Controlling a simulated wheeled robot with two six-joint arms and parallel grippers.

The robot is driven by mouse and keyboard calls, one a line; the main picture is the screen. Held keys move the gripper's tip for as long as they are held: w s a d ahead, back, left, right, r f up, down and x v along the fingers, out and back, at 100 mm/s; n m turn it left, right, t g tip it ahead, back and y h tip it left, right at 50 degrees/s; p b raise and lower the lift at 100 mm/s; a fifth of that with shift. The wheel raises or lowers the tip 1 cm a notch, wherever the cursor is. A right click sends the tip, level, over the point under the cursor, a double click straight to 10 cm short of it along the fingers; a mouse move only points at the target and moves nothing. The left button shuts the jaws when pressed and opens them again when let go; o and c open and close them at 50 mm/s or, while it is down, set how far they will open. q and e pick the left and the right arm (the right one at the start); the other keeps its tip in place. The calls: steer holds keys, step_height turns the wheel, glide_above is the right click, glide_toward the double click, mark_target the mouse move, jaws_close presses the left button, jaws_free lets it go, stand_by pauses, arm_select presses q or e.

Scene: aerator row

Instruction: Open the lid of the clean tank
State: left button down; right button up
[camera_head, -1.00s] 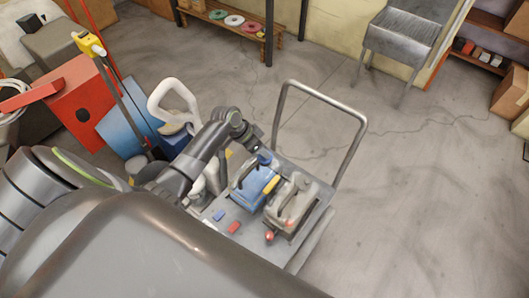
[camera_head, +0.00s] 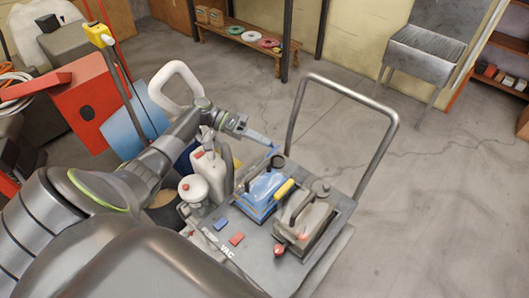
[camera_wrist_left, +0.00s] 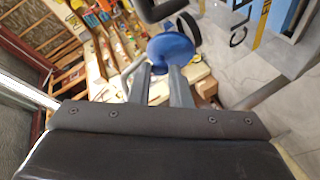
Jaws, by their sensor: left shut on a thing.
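The clean tank (camera_head: 262,192) is a blue box on the cart, with a yellow grip (camera_head: 285,188) on its right side. A dark rounded part (camera_head: 278,162) stands at its far end. My left gripper (camera_head: 262,139) is above and behind the tank's far left corner, reaching in from the left. In the left wrist view, its two grey fingers are shut on a round blue knob (camera_wrist_left: 173,50). A dark bar and wheel (camera_wrist_left: 189,28) show beside the knob. The fingertips' contact is too small to make out in the head view. My right gripper is not in view.
The grey cart (camera_head: 222,257) has a tall metal push handle (camera_head: 383,155) at right. A grey tank (camera_head: 305,222) stands beside the blue one. White containers (camera_head: 207,176) stand at its left. Open floor (camera_head: 440,200) lies to the right.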

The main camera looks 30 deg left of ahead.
arm_select(q)
steer(key=shift+w+a+f+n+t+h+b, duration=0.1)
steer(key=shift+a+f+n+t+h+b, duration=0.3)
steer(key=shift+h+b, duration=1.25)
steer(key=shift+w+a+f+n+t+h+b, duration=0.15)
steer(key=shift+a+f+n+h+b, duration=0.5)
steer(key=shift+b, duration=1.95)
steer(key=shift+s+a+f+n+t+h+b, duration=0.1)
steer(key=shift+a+f+n+t+h+b, duration=0.35)
steer(key=shift+h+b, duration=1.25)
steer(key=shift+d+y+b, duration=0.1)
steer(key=shift+y+b, duration=0.35)
steer(key=shift+y, duration=0.05)
steer(key=c, duration=1.3)
jaws_free()
steer(key=shift+w, duration=0.1)
steer(key=shift+c, duration=0.2)
